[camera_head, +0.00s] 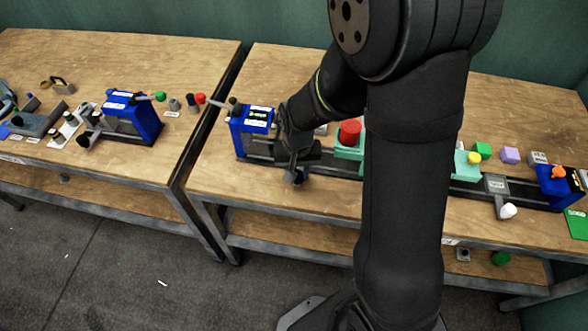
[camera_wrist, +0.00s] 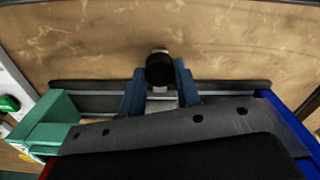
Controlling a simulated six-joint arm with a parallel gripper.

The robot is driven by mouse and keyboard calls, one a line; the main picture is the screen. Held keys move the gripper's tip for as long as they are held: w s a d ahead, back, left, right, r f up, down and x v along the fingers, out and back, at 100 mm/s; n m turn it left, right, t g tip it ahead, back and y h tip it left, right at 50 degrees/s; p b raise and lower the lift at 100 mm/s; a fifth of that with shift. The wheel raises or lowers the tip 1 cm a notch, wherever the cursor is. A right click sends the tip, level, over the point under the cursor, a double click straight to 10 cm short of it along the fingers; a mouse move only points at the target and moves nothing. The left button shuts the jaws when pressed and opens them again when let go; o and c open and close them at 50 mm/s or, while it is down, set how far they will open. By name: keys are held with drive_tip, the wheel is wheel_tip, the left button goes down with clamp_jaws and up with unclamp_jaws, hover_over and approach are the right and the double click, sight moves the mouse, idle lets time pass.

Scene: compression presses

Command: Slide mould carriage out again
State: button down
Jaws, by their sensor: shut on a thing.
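My gripper (camera_head: 297,178) is low at the front of a long dark rail (camera_head: 338,172), just right of a blue press (camera_head: 250,118) with a label and a lever. In the wrist view my gripper (camera_wrist: 160,88) has its two blue fingers on either side of a black knob handle (camera_wrist: 160,70). It is shut on this handle. A little grey metal, apparently the mould carriage, shows between the fingers; the rest is hidden by my gripper. The blue press (camera_wrist: 292,118) is at the right of the wrist view.
A teal block (camera_head: 348,144) with a red knob (camera_head: 349,132) stands right of my gripper; it also shows at the wrist view's left edge. Another carriage (camera_head: 496,184) with a white knob sits further right, near a second blue press (camera_head: 558,187). Bare table lies in front of the rail.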

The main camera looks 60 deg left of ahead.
drive_tip(key=c, duration=1.1)
unclamp_jaws()
drive_tip(key=shift+o, duration=0.2)
wheel_tip(320, 180, up, 18)
drive_tip(key=shift+f, duration=0.25)
wheel_tip(320, 180, down, 18)
drive_tip(key=shift+r, duration=0.25)
drive_tip(key=shift+r, duration=0.15)
wheel_tip(320, 180, up, 17)
idle(0.9)
